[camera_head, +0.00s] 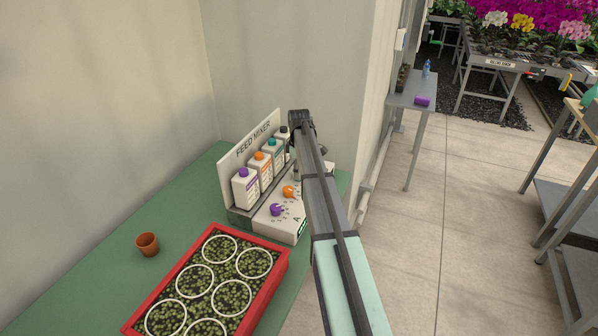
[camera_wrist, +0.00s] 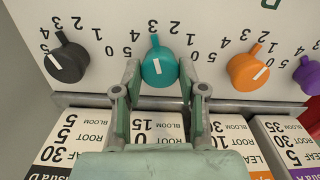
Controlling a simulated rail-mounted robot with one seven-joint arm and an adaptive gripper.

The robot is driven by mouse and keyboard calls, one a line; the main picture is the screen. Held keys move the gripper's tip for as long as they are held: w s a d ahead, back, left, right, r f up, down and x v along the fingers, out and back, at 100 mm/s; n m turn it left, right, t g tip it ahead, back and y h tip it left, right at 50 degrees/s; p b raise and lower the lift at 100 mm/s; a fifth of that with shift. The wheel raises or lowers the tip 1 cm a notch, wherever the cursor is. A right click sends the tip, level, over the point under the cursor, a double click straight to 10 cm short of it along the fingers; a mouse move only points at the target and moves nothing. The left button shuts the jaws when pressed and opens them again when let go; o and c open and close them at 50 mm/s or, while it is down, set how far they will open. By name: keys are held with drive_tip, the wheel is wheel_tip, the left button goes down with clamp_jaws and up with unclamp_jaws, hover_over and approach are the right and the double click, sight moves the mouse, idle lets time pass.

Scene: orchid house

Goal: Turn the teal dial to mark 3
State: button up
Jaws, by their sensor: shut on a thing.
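The teal dial (camera_wrist: 158,70) is on the sloped white panel (camera_wrist: 210,15), seen upside down in the wrist view. Its nub points up in the picture, toward the numeral that looks like 3; the white line on its face is nearly upright. My gripper (camera_wrist: 157,80) has one finger at each side of the dial and is shut on it. In the head view my arm hides the dial and the fingertips.
A black dial (camera_wrist: 67,62) and an orange dial (camera_wrist: 248,68) flank the teal one, with a purple dial (camera_wrist: 307,75) beyond. Feed bottles (camera_head: 245,188) stand behind the panel. A red tray (camera_head: 278,270) and a small brown pot (camera_head: 147,244) are on the green bench.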

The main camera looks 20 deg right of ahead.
drive_tip(key=o, duration=1.1)
drive_tip(key=shift+f, duration=0.1)
drive_tip(key=shift+o, duration=0.2)
wheel_tip(320, 180, up, 12)
